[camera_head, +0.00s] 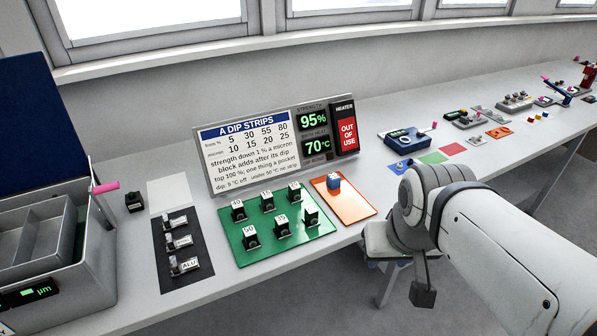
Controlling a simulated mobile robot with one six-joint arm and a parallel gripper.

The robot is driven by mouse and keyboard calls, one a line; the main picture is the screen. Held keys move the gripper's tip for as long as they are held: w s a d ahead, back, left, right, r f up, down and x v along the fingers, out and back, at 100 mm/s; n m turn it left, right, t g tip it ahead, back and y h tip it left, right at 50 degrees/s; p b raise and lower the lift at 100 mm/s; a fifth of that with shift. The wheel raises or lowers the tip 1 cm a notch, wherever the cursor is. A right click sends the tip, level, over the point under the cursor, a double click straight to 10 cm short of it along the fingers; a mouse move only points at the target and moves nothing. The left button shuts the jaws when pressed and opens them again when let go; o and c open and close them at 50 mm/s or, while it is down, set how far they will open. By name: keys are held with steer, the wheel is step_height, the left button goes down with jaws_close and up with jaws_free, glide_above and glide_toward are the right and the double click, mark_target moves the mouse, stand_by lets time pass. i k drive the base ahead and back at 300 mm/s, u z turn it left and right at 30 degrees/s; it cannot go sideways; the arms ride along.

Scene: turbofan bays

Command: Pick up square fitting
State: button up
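I cannot tell for sure which item is the square fitting. Small fittings and parts, too small to make out, lie on the far right part of the bench, among them grey pieces on a grey plate (514,102). My white and grey arm comes in from the right, in front of the bench. My gripper (423,292) seems to be the dark part hanging below the wrist, off the bench edge. Its fingers cannot be made out, and no object shows in it.
A green mat (239,249) holds several labelled black blocks. A black mat (168,284) holds three labelled pieces. A sign board (250,150) stands behind. A grey bin box (75,285) is at left. A blue device (408,138) and coloured squares lie right of centre.

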mark_target(311, 219)
steer(key=u, duration=0.25)
steer(key=i, duration=0.75)
steer(key=u, duration=0.45)
steer(key=k, duration=0.9)
steer(key=u, duration=0.15)
steer(key=i, duration=0.9)
steer(key=z, duration=0.05)
